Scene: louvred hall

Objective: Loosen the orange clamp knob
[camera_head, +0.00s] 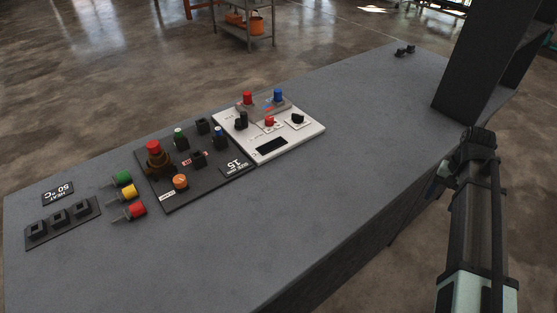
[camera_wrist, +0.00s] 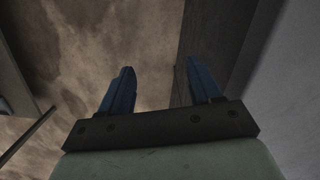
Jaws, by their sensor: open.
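The orange clamp knob (camera_head: 180,181) is a small round knob near the front edge of a dark panel (camera_head: 215,183) on the grey bench, in the head view. My gripper shows in the wrist view (camera_wrist: 158,88) with two blue fingers apart and nothing between them. In the head view my arm is at the right, beyond the bench's front edge, far from the knob. The fingers there are mostly hidden behind my own wrist. The wrist view does not show the knob.
A red knob on a brown base (camera_head: 155,155) stands behind the orange knob. A white panel (camera_head: 290,140) lies to its right. Green, yellow and red plugs (camera_head: 130,191) lie to its left. A dark upright (camera_head: 480,70) rises near my arm.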

